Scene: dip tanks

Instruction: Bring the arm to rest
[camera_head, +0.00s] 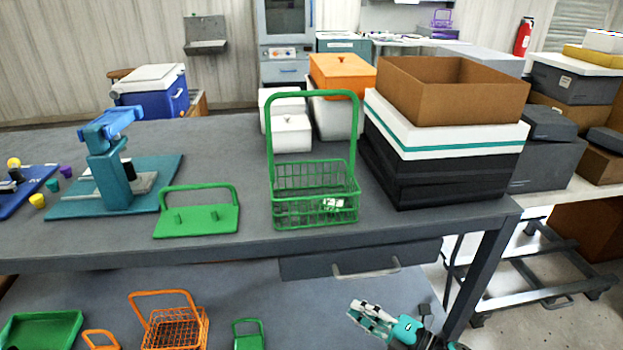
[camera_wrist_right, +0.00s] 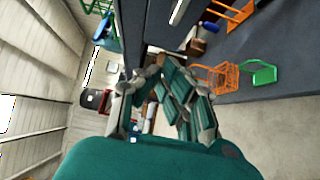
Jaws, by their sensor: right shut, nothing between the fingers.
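My right gripper (camera_head: 368,317) is low at the bottom right of the head view, in front of the table's front edge and below the tabletop. Its fingers are shut and empty, and it touches nothing that I can see. In the right wrist view the fingers of the right gripper (camera_wrist_right: 165,100) show near the middle with nothing held between them. My left gripper does not show in either view.
A green wire basket (camera_head: 315,205) and green plate (camera_head: 197,220) stand on the grey table (camera_head: 120,252). Lower down are an orange basket (camera_head: 173,330) and green tray (camera_head: 40,330). Black and white boxes (camera_head: 440,165) hold an open brown box (camera_head: 450,95). A drawer (camera_head: 350,262) hangs under the tabletop.

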